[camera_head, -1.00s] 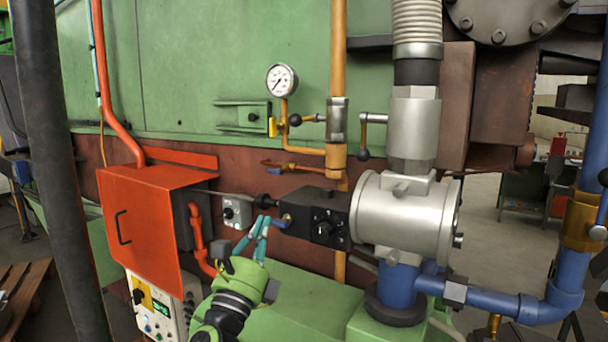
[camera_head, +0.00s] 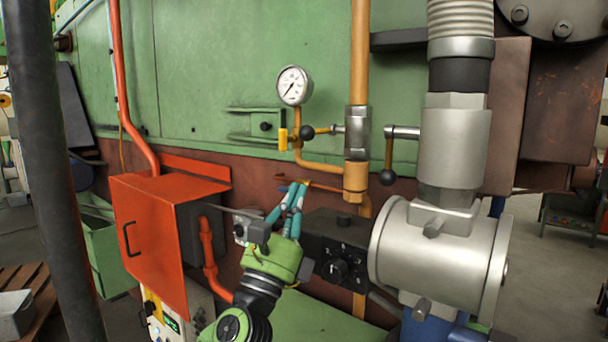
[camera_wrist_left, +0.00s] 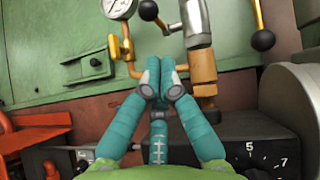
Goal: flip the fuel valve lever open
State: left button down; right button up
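A silver valve (camera_head: 357,130) on the yellow vertical pipe has a side lever ending in a black ball (camera_head: 307,132); the lever points left, roughly level. A second lever with a black ball (camera_head: 388,177) hangs down beside the large silver fitting. I cannot tell for sure which is the fuel valve's. Both balls show in the left wrist view, above the fingers. My left gripper (camera_head: 294,187) has its teal fingertips together, below and left of the silver valve, apart from both balls. My right gripper is out of view.
A pressure gauge (camera_head: 293,86) and a thin yellow pipe (camera_head: 318,166) stand above the gripper. An orange-red box (camera_head: 148,235) is at left. A black control box with a knob (camera_head: 335,270) and a large silver cylinder (camera_head: 432,252) are at right.

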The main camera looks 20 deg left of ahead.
aim_at(321, 133)
pick_arm(q)
jog(key=p+x, duration=0.3)
jog(key=x, duration=0.5)
jog(key=shift+w+d+r, duration=0.1)
jog(key=shift+r, duration=0.1)
jog(key=shift+w+r, duration=0.2)
jog(key=shift+w, duration=0.05)
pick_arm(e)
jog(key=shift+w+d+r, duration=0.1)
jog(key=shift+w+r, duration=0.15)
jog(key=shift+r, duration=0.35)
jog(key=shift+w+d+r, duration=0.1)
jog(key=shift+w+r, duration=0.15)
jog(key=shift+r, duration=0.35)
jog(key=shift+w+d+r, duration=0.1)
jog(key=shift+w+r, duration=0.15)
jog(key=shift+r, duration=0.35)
